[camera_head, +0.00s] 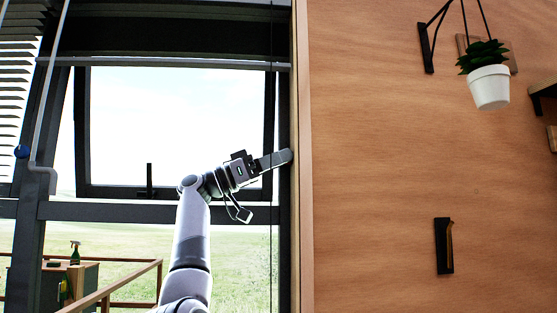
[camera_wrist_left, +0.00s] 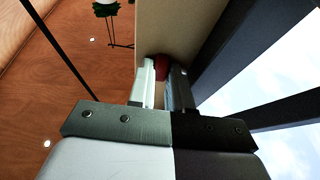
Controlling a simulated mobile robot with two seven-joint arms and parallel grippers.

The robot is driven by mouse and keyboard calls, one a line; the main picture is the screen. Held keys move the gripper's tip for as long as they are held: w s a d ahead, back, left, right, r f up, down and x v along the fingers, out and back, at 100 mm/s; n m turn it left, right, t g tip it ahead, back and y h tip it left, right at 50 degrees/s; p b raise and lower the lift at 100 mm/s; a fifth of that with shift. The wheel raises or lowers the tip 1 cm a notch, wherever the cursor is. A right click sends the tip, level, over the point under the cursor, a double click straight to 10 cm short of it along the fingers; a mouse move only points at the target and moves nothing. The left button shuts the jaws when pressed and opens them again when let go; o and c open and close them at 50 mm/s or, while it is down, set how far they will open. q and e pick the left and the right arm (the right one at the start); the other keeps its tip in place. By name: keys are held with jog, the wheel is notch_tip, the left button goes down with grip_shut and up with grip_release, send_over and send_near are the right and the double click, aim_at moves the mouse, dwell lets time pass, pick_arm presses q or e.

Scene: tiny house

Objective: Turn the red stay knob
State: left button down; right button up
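The red stay knob (camera_wrist_left: 161,68) shows in the left wrist view at the ends of my left gripper's fingers, against the pale edge of the wooden panel. My left gripper (camera_wrist_left: 163,76) has its two fingers close together, one on each side of the knob, and looks shut on it. Part of the knob is hidden by the fingers. In the head view my left gripper (camera_head: 287,157) reaches right to the panel's edge beside the window frame; the knob is hidden there. My right gripper is in neither view.
The dark-framed window (camera_head: 180,190) is behind my left arm. The wooden wall panel (camera_head: 390,150) fills the right, with a hanging white plant pot (camera_head: 489,88) and a black bracket (camera_head: 443,246). A thin dark cord (camera_head: 271,100) hangs near the gripper.

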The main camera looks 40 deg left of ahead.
pick_arm(q)
jog(key=shift+s+r+g+y+p, duration=0.1)
jog(key=shift+r+g+y+p, duration=0.55)
jog(key=shift+g+y+p, duration=0.55)
jog(key=shift+g, duration=0.3)
jog(key=c, duration=1)
grip_release()
jog(key=shift+f, duration=0.1)
jog(key=shift+c, duration=0.2)
